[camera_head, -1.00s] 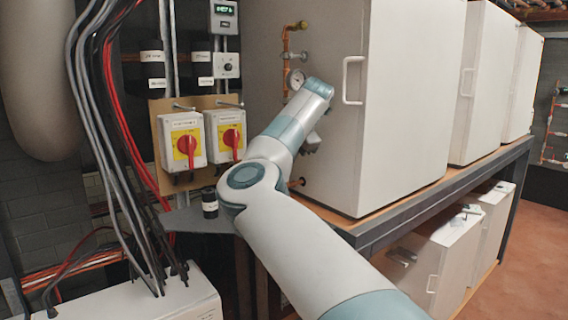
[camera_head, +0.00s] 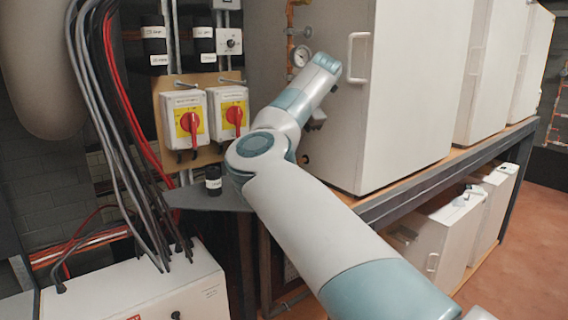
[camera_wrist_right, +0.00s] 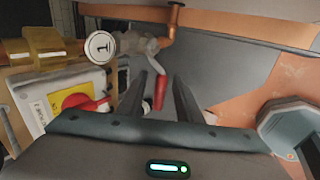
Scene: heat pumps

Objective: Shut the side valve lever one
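The side valve tagged "1" (camera_wrist_right: 100,46) shows in the right wrist view, with a metal body on a copper pipe. Its red lever (camera_wrist_right: 160,90) points down the picture, toward my gripper. My right gripper (camera_wrist_right: 160,102) is open, its two dark fingers on either side of the red lever in the picture. I cannot tell whether either finger touches it. My left gripper is not in view.
Two red rotary switches (camera_head: 190,121) (camera_head: 235,115) are on a board left of my arm. Loose cables (camera_head: 105,120) hang at left. A grey shelf (camera_head: 205,198) lies below the switches.

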